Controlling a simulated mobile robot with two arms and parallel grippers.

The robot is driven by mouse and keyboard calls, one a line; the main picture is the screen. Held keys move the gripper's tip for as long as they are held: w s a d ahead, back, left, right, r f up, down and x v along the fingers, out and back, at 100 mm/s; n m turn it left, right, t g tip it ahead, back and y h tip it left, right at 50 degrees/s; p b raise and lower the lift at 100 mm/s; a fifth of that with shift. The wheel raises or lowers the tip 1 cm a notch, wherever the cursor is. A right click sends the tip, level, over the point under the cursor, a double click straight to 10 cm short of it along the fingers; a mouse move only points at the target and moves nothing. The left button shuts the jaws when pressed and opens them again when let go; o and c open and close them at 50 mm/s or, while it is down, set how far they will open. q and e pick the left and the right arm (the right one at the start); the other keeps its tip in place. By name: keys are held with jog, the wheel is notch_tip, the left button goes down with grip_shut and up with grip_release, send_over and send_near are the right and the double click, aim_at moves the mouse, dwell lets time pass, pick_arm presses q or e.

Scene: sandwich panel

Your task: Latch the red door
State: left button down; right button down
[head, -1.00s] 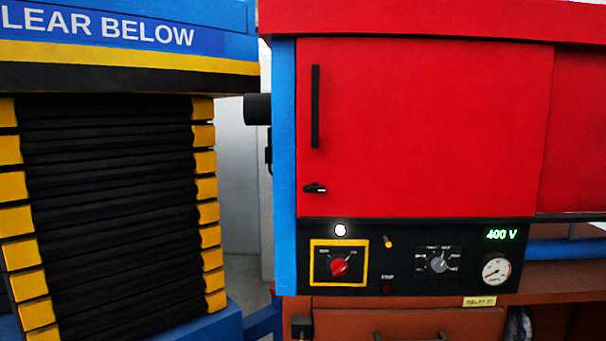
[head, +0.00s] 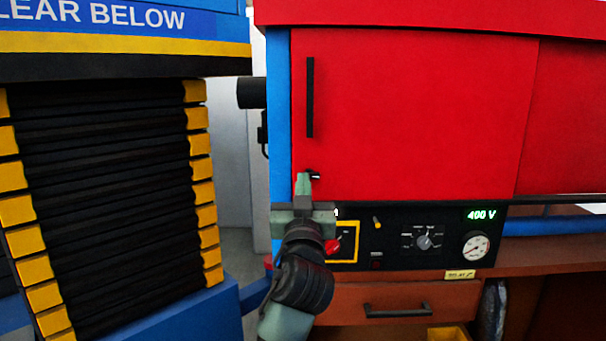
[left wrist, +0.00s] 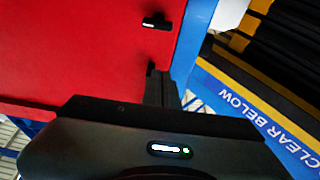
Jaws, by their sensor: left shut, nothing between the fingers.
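The red door (head: 420,115) appears closed, flush with its cabinet front. It has a long black vertical handle (head: 310,97) near its left edge. A small black latch (head: 315,176) with a pale tip sits low on that edge, lying sideways, its left part hidden by my gripper. My left gripper (head: 303,182) is shut and empty, fingers pointing up at the latch. In the left wrist view, the latch (left wrist: 157,22) lies beyond the shut fingertips (left wrist: 160,82), with a visible gap. Whether they touch the door is unclear. My right gripper is not in view.
Below the door is a black control panel (head: 395,225) with a red knob (head: 332,246), a dial and a gauge, partly behind my left arm. A blue frame strip (head: 278,120) borders the door. A yellow-and-black bellows unit (head: 110,190) stands left, across a narrow gap.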

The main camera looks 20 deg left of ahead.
pick_arm(q)
jog(key=p+x, duration=0.2)
jog(key=x, duration=0.3)
jog(key=p+x, duration=0.3)
jog(key=x, duration=0.2)
jog(key=shift+r+p, duration=0.25)
jog(key=shift+p, duration=0.05)
notch_tip(320, 180, down, 3)
jog(key=shift+p, duration=0.45)
jog(key=shift+f, duration=0.8)
